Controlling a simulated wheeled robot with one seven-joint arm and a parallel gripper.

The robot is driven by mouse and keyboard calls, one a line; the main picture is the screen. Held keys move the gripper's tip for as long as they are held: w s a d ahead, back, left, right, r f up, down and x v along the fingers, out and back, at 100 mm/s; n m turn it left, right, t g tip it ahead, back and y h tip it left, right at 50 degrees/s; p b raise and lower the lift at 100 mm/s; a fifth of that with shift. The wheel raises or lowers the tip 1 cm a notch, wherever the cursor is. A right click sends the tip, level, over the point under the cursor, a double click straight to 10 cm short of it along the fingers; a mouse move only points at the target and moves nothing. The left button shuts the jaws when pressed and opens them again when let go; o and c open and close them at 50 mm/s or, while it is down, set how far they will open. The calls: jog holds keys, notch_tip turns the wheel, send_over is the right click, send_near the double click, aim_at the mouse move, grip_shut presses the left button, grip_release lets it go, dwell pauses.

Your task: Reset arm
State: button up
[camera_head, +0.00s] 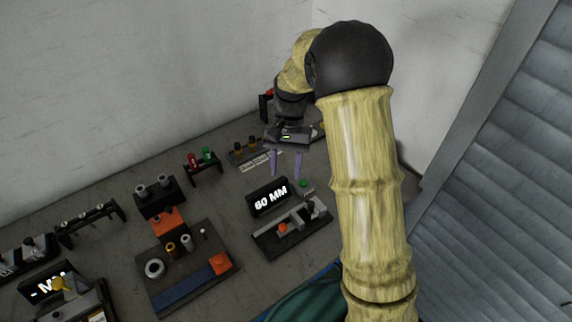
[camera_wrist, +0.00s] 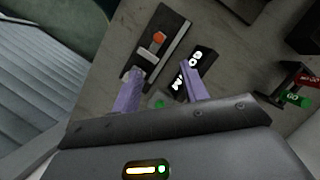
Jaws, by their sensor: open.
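My gripper (camera_head: 286,163) is open, with its two purple fingers apart and nothing between them that I can see. In the head view it hangs above the table behind the black display (camera_head: 269,197) that reads "60 MM". In the wrist view my gripper (camera_wrist: 159,88) shows both fingers pointing toward the display (camera_wrist: 197,70) and a dark fixture (camera_wrist: 155,45) with an orange button. The fixture (camera_head: 293,227) also shows in the head view, in front of the display. My arm covers the right part of the head view.
A rack with red and green pieces (camera_head: 203,161) stands left of my gripper. A dark station with a blue strip (camera_head: 187,287) and an orange block (camera_head: 167,222) lies at centre left. A second display (camera_head: 49,285) sits at lower left. Walls stand behind; a grey shutter (camera_head: 500,200) is at right.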

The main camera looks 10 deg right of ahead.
jog(key=s+d+r+n+t+h, duration=0.1)
jog(key=s+d+r+n+t, duration=0.1)
jog(key=s+d+t, duration=0.5)
jog(key=s+d+n, duration=0.1)
jog(key=s+d, duration=0.1)
jog(key=s, duration=0.4)
jog(key=shift+d+r, duration=0.3)
jog(key=shift+s, duration=0.15)
